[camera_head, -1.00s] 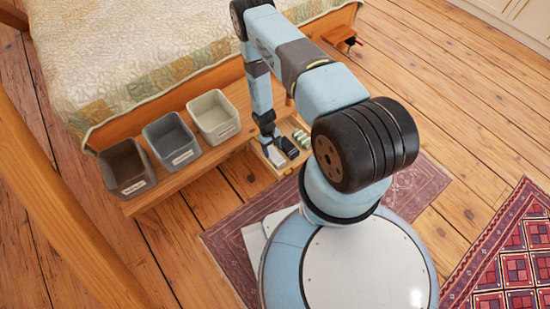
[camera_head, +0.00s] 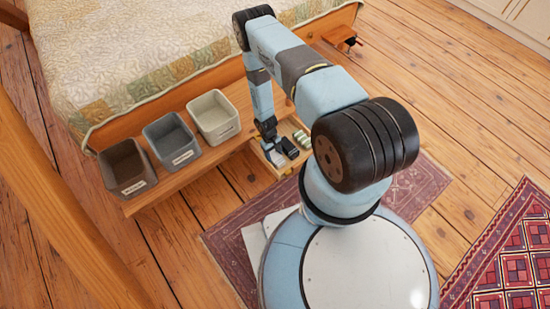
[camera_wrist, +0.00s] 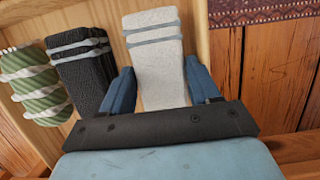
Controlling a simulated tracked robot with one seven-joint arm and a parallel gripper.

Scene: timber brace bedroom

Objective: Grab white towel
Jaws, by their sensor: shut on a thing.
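The white towel (camera_wrist: 157,62), folded and speckled with grey stripes near its far end, lies between the two blue fingers of my gripper (camera_wrist: 160,90) in the wrist view. My gripper is shut on it, with a finger along each long side. In the head view my gripper (camera_head: 275,154) is low in the wooden drawer tray (camera_head: 262,156) in front of the bench. The towel is mostly hidden there by my arm. From these views I cannot tell whether it is clear of the tray floor.
A dark grey towel (camera_wrist: 81,72) lies close left of the white one, and green striped rolled towels (camera_wrist: 37,90) lie farther left. Brown (camera_head: 127,168), blue-grey (camera_head: 172,140) and cream (camera_head: 214,117) bins stand on the bench (camera_head: 182,180). Rugs cover part of the plank floor.

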